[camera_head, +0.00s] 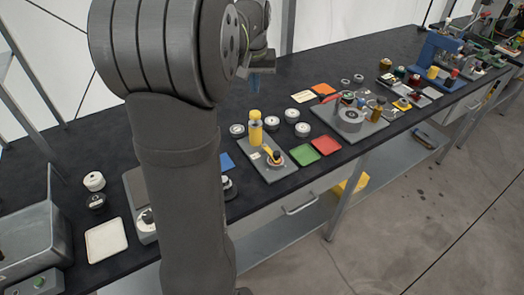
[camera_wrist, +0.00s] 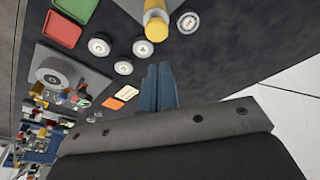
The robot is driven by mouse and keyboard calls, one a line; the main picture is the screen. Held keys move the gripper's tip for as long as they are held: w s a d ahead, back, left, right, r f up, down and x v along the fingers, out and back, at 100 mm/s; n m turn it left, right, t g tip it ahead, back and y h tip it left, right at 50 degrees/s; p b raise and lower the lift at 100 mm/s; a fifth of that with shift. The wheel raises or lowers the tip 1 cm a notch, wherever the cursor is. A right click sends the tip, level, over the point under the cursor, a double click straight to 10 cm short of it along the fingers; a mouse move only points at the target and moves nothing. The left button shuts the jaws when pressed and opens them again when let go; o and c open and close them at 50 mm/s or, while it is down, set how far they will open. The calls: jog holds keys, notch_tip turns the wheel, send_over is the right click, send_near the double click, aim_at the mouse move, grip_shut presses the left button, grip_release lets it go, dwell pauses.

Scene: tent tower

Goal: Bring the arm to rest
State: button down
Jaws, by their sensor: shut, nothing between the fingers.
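My gripper (camera_wrist: 164,88) shows in the wrist view as two blue fingers side by side, shut with nothing between them. In the head view its blue fingers (camera_head: 262,80) hang above the back of the black table, behind my large grey arm. The gripper is apart from the objects on the table. The arm hides part of the table's left half.
A yellow-topped bottle (camera_head: 255,128) stands on a grey board (camera_head: 283,172), with white round pieces (camera_head: 292,116) nearby. Green (camera_head: 303,153) and red (camera_head: 327,145) squares lie near the front edge. A metal bin (camera_head: 62,232) stands at left.

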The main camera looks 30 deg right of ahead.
aim_at(255, 112)
dwell(0.3)
jog(key=shift+f, duration=3.4)
jog(key=s+a+r+t, duration=0.1)
jog(key=s+a+r, duration=0.2)
jog(key=s+a, duration=0.45)
jog(key=s+a+r, duration=0.2)
jog(key=s+a, duration=0.4)
jog(key=a, duration=0.3)
jog(key=s+a+f+t, duration=0.1)
jog(key=s+a+f, duration=0.3)
jog(key=s, duration=0.3)
jog(key=s+a+f+n+t+h, duration=0.1)
jog(key=s+a+f, duration=0.3)
jog(key=s+a, duration=0.3)
jog(key=shift+s, duration=0.15)
